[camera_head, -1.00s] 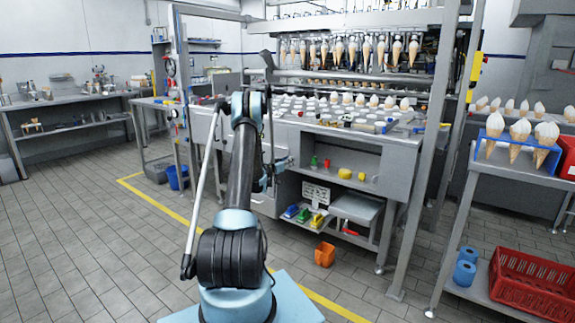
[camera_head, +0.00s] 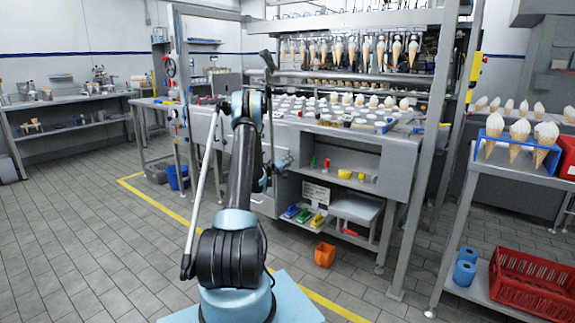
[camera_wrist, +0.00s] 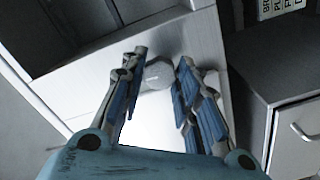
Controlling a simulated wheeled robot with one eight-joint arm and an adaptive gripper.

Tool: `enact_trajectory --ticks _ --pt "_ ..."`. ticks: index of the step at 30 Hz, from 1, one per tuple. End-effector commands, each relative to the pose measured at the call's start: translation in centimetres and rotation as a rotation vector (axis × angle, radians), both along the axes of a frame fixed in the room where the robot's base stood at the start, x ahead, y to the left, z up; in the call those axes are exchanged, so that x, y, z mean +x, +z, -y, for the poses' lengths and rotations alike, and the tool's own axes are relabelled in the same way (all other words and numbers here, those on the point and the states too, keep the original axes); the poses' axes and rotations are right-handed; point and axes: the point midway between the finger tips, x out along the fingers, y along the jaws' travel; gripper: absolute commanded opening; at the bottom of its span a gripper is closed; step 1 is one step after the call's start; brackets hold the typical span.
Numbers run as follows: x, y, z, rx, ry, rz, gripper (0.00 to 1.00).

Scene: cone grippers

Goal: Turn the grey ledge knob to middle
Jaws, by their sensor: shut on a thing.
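The grey ledge knob (camera_wrist: 158,75) shows in the wrist view as a rounded grey piece between my fingertips, in front of a pale ledge (camera_wrist: 185,52). My gripper (camera_wrist: 160,68) is shut on it, with one blue-padded finger on each side. The fingers hide its sides, and I cannot read which way the knob points. In the head view my gripper (camera_head: 280,163) is at the left front of the steel cone machine (camera_head: 345,142); the knob cannot be made out there.
A drawer cabinet (camera_wrist: 297,130) stands close on the right in the wrist view. Shelves under the machine hold small coloured items. An orange bin (camera_head: 324,255) is on the floor. A steel cart with cones in a blue rack (camera_head: 560,161) and a red crate (camera_head: 535,300) stands right.

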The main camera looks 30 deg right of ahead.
Motion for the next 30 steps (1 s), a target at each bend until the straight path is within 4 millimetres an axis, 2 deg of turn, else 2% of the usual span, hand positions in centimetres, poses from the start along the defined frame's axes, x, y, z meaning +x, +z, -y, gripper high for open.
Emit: enact_trajectory --ticks 10,26,27,29,30 --pt "0.38 -0.06 -0.32 -0.049 0.009 -0.118 0.05" --pt "0.27 -0.14 -0.33 -0.054 0.007 -0.135 0.05" --pt "0.27 -0.14 -0.33 -0.054 0.007 -0.135 0.38" --pt "0.26 -0.13 -0.31 -0.055 0.006 -0.135 0.5" --pt "0.23 -0.11 -0.28 -0.055 0.006 -0.135 0.5"
